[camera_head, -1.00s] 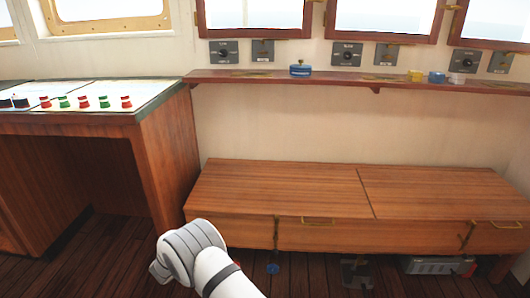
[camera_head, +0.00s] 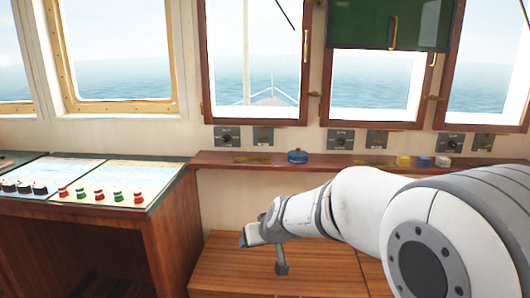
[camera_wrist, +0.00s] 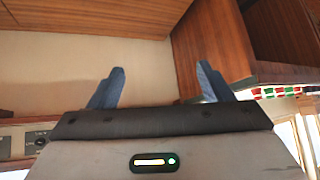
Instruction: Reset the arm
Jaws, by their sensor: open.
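My arm (camera_head: 345,210) reaches in from the right of the head view, raised over the wooden bench (camera_head: 220,265). My gripper (camera_head: 244,240) is at its far end, pointing left, in front of the wall below the shelf. In the wrist view my gripper (camera_wrist: 161,68) shows two blue fingers spread apart with nothing between them. That view is turned over, with the bench (camera_wrist: 90,15) at the top left and the console's wooden side (camera_wrist: 210,45) at the right.
A control console (camera_head: 165,230) with red and green knobs stands at the left. A narrow shelf (camera_head: 240,161) below the windows carries a blue round object (camera_head: 297,156), a yellow block (camera_head: 403,161) and other small items.

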